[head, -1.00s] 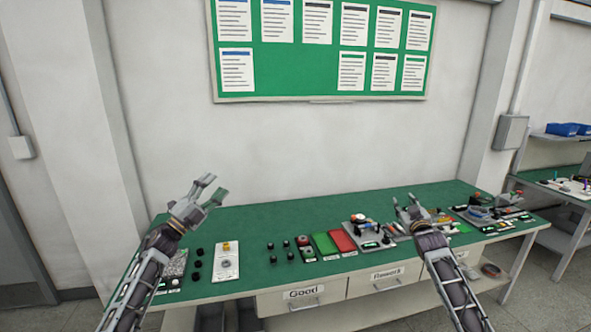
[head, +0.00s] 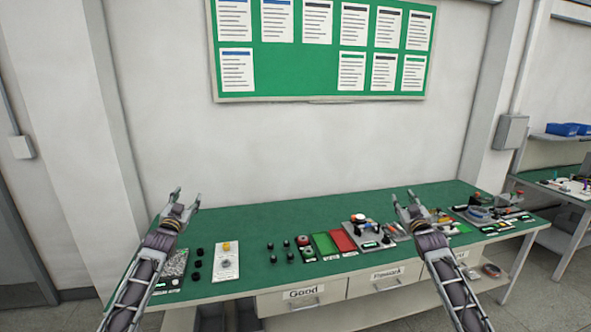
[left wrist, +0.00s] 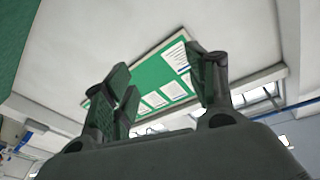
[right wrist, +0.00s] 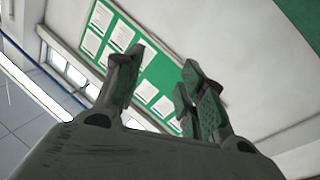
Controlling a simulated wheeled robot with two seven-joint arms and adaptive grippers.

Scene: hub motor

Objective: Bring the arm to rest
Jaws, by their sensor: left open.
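My left gripper (head: 187,198) points upward over the left end of the green bench. Its fingers are spread with nothing between them, and they also show apart in the left wrist view (left wrist: 165,85). My right gripper (head: 402,198) points upward in front of the bench, right of the middle. Its fingers are apart and empty in the right wrist view (right wrist: 160,80), with the wall and board behind them. Both forearms come up from the bottom edge of the head view.
The green bench top (head: 300,215) holds black knobs, a white plate (head: 226,262), green and red trays (head: 342,241) and a grey fixture (head: 367,232). Drawers marked Good (head: 300,295) and Rework face front. A green notice board (head: 300,62) hangs behind.

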